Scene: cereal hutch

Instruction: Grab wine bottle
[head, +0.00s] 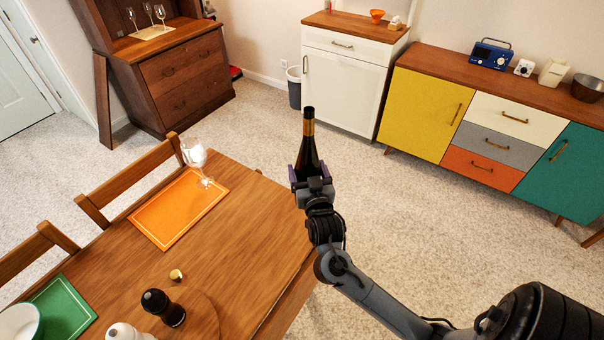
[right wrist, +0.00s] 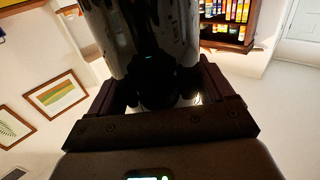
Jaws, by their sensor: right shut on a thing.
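The wine bottle (head: 308,150) is dark with an orange-gold band on its neck and a black top. My right gripper (head: 309,174) is shut on the bottle's lower part. In the right wrist view the dark bottle (right wrist: 150,45) fills the space between the two fingers of the right gripper (right wrist: 160,95). The gripper hides the bottle's base, so I cannot tell whether it touches the table. My left gripper is not in view.
The wooden table (head: 230,240) holds a wine glass (head: 195,155), an orange placemat (head: 165,220), a green placemat (head: 70,305) and a black mill (head: 160,305). A white cabinet (head: 340,85) and a colourful sideboard (head: 425,110) stand behind. The carpet (head: 400,210) right of the table is clear.

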